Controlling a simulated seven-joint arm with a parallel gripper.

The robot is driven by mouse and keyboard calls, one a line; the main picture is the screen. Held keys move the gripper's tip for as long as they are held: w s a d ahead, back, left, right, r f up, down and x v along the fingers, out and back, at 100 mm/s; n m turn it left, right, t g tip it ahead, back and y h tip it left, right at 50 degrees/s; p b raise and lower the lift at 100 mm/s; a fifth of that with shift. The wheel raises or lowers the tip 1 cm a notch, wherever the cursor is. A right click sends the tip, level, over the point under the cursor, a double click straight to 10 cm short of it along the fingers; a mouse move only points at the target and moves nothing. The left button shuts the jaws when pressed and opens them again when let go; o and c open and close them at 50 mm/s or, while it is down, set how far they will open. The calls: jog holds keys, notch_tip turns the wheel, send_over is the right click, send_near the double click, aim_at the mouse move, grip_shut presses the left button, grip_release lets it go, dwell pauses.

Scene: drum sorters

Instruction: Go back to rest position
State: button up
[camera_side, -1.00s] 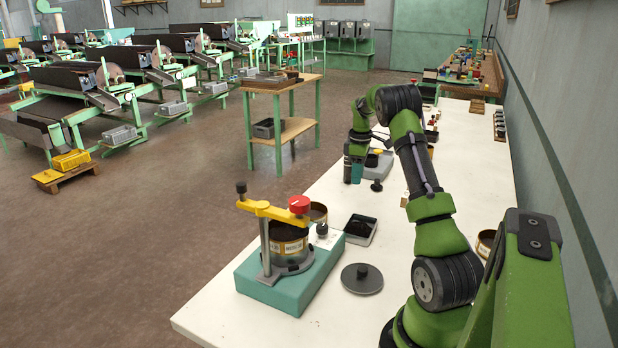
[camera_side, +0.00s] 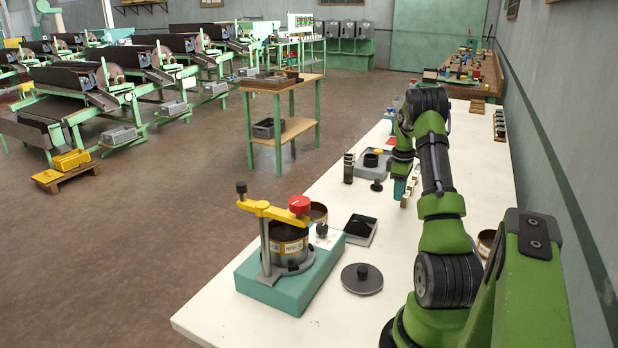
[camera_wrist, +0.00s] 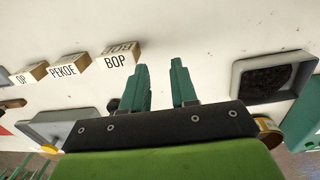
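My gripper (camera_side: 399,189) hangs above the white bench, just right of a small grey device. In the wrist view its two teal fingers (camera_wrist: 162,85) are apart with nothing between them, so it is open and empty. My arm is bent, with its elbow raised high over the bench.
A teal press (camera_side: 290,275) with a yellow arm holds a tin near the front. A black knobbed lid (camera_side: 362,279) and a tray of dark material (camera_wrist: 272,76) lie on the bench (camera_side: 320,325). A dark upright piece (camera_side: 348,168) stands beside the grey device (camera_side: 371,164). Label blocks include BOP (camera_wrist: 118,59).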

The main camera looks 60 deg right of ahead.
jog(key=shift+w+a+r+g+h, duration=0.25)
jog(key=shift+a+r+h, duration=0.15)
jog(key=shift+r, duration=0.2)
jog(key=shift+w+a+r+g+h, duration=0.2)
jog(key=shift+a+r+h, duration=0.15)
jog(key=shift+r, duration=0.2)
jog(key=shift+s+d+f+t+y, duration=0.35)
jog(key=shift+d+f+y, duration=0.2)
jog(key=shift+f, duration=0.2)
jog(key=shift+s+d+f+t+y, duration=0.25)
jog(key=shift+d+f+y, duration=0.2)
jog(key=shift+f, duration=0.25)
jog(key=w+a+r+n, duration=0.1)
jog(key=w+a+r, duration=0.1)
jog(key=w, duration=0.3)
jog(key=w+a+r, duration=0.2)
jog(key=w+r, duration=0.1)
jog(key=w, duration=0.3)
jog(key=shift+w+a+r+n, duration=0.15)
jog(key=shift+a+r+n, duration=0.05)
jog(key=shift+a+n, duration=0.2)
jog(key=shift+d, duration=0.1)
